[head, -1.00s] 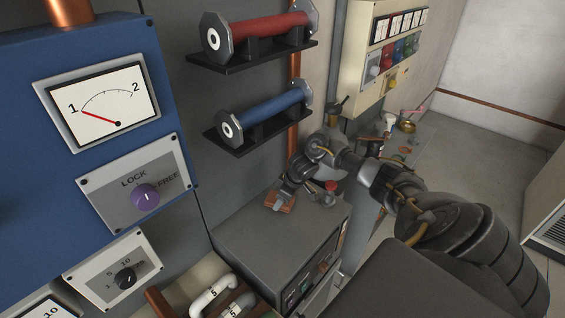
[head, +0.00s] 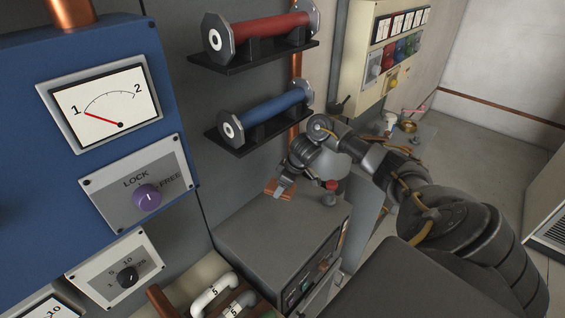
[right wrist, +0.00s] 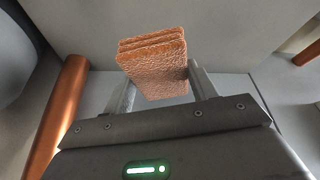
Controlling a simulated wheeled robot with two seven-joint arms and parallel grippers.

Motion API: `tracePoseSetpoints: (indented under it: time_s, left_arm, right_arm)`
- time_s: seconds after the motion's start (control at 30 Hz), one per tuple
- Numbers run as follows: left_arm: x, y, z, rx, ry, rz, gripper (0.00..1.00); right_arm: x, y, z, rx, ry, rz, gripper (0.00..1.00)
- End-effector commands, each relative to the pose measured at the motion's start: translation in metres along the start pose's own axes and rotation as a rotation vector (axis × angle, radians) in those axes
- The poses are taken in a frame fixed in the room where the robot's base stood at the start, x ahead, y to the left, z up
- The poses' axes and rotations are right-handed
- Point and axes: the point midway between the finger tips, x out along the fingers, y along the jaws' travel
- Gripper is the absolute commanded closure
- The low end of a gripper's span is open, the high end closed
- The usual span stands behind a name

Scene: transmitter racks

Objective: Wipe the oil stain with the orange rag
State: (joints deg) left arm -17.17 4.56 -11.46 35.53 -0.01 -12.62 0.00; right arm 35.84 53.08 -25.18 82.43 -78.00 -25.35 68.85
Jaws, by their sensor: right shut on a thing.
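The orange rag (head: 275,188) is a folded, rough-textured pad over the back part of the grey cabinet top (head: 265,228). My right gripper (head: 285,184) is shut on it. In the right wrist view the rag (right wrist: 153,65) sticks out between the two fingers of the gripper (right wrist: 160,85). The head view does not clearly show whether the rag touches the cabinet top. I cannot make out an oil stain in either view; the arm and rag hide part of the cabinet top. My left gripper is not in view.
A red-topped knob (head: 332,186) stands on the cabinet close to my right wrist. A blue cylinder on a shelf (head: 265,110) and a red one (head: 262,35) are above. The cabinet top's front part is clear.

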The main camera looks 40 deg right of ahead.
Motion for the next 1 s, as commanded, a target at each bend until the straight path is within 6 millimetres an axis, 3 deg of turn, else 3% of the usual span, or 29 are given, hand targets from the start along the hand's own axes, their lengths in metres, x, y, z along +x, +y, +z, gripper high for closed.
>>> tracePoseSetpoints:
  time_s: [0.47, 1.0]
  left_arm:
    - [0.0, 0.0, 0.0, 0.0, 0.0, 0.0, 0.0]
    - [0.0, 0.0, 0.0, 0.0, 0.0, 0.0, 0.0]
  right_arm:
    - [-0.027, 0.001, -0.011, -0.001, 0.001, 0.001, 0.64]
    - [-0.028, 0.0, -0.011, 0.0, 0.0, 0.0, 0.64]
